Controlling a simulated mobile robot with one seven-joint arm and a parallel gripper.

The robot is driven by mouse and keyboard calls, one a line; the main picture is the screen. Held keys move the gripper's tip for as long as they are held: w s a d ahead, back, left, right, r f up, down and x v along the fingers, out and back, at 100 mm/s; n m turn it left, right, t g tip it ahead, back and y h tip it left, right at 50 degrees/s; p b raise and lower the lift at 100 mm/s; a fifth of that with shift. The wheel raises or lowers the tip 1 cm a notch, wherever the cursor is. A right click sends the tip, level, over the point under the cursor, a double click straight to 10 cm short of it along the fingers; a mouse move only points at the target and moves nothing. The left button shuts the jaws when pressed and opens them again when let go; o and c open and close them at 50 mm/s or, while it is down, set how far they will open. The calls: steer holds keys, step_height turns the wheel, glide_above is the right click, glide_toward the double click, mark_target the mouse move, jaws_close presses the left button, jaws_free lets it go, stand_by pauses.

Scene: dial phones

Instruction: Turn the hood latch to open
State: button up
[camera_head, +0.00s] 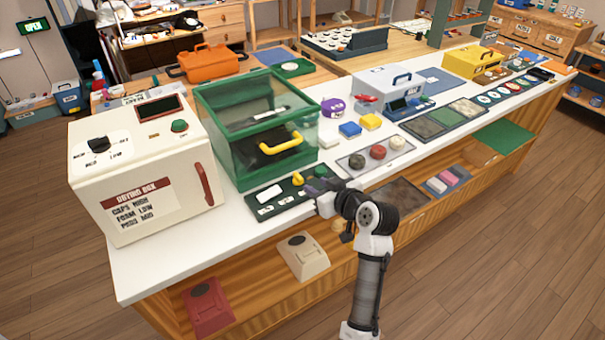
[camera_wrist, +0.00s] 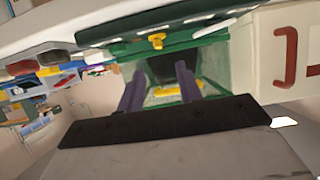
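The hood (camera_head: 262,165) is a clear box with a green frame and a yellow handle (camera_head: 281,143) on its front; its lid looks closed. A dark green panel (camera_head: 268,212) lies in front of it. A small yellow latch knob (camera_head: 298,180) stands on that panel; it also shows in the wrist view (camera_wrist: 157,40). My gripper (camera_head: 314,184) is over the right end of the panel, just right of the knob. In the wrist view its two purple fingers (camera_wrist: 160,67) are spread apart with nothing held between them. The knob lies beyond the fingertips, apart from them.
A cream drying box (camera_head: 140,165) with a red handle stands left of the hood. A tray (camera_head: 376,157) with several round knobs lies to the right. The white counter's front edge (camera_head: 190,258) is below my arm.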

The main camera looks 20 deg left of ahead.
mark_target(299, 176)
steer(key=p+x, duration=0.2)
steer(key=x, duration=0.7)
steer(key=shift+w+a+f+p, duration=0.1)
steer(key=shift+w+a+p, duration=0.1)
steer(key=shift+w+p, duration=0.1)
steer(key=shift+c, duration=0.2)
jaws_close()
